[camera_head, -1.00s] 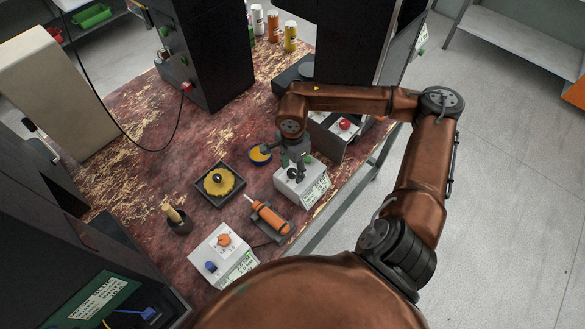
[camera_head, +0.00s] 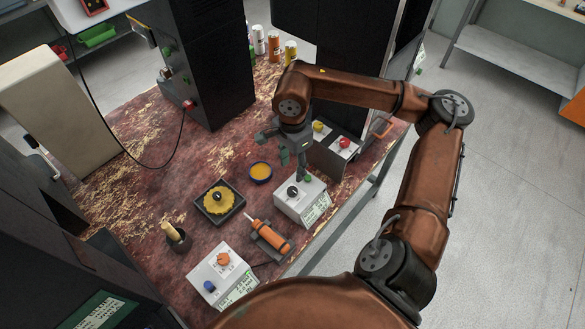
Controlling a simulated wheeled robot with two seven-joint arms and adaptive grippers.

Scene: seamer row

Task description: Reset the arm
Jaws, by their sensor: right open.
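My right arm reaches in from the right in the head view, over the worn red table (camera_head: 130,190). My right gripper (camera_head: 287,160) is open and empty. It hangs above the table, beyond a white control box (camera_head: 292,205) with a black knob and a green button. A small blue-rimmed round dish (camera_head: 261,172) with yellow-orange content sits on the table left of that box, apart from the gripper. My left gripper is not in view.
A black tray with a yellow toothed disc (camera_head: 219,199), an orange tube tool (camera_head: 270,236), a dark pot (camera_head: 177,238) and another white knob box (camera_head: 222,272) stand nearer. A box with red and yellow buttons (camera_head: 343,145) is right of the gripper. Tall black cabinets (camera_head: 200,60) and several cans (camera_head: 273,45) stand behind.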

